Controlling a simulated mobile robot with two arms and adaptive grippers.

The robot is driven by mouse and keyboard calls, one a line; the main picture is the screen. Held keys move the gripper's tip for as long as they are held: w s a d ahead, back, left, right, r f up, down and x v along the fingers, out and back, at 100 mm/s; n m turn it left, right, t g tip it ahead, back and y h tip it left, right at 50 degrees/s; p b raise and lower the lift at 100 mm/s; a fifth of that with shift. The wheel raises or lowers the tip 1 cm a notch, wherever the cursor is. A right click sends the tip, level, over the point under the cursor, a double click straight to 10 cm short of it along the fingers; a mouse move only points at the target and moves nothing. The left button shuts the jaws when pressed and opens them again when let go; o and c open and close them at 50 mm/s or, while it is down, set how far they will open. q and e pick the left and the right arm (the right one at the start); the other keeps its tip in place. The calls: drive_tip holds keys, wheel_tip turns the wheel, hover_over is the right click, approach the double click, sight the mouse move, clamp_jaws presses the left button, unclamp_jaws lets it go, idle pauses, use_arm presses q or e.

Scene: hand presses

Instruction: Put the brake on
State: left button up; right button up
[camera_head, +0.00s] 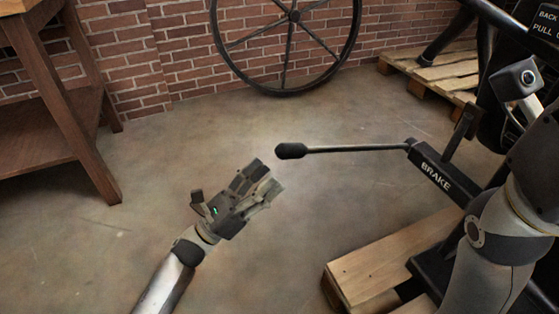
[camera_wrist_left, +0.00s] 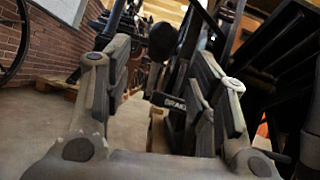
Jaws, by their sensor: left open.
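The brake lever is a thin dark rod (camera_head: 350,149) with a black knob (camera_head: 290,151) at its left end. The rod runs nearly level to a black bar marked BRAKE (camera_head: 436,176) on the press at the right. My left gripper (camera_head: 266,183) is open and empty, below and left of the knob and apart from it. In the left wrist view, the knob (camera_wrist_left: 162,42) shows above and between the open fingers, with the BRAKE label (camera_wrist_left: 172,103) beyond them. My right arm shows at the right edge; its fingers cannot be made out.
A wooden pallet (camera_head: 385,262) lies under the press at lower right. Another pallet (camera_head: 437,72) stands at the back right. A large spoked wheel (camera_head: 285,92) is by the brick wall. A wooden table (camera_head: 50,110) stands at left. The floor around my left gripper is clear.

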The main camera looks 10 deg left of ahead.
use_arm(q)
drive_tip(key=shift+v, duration=2.3)
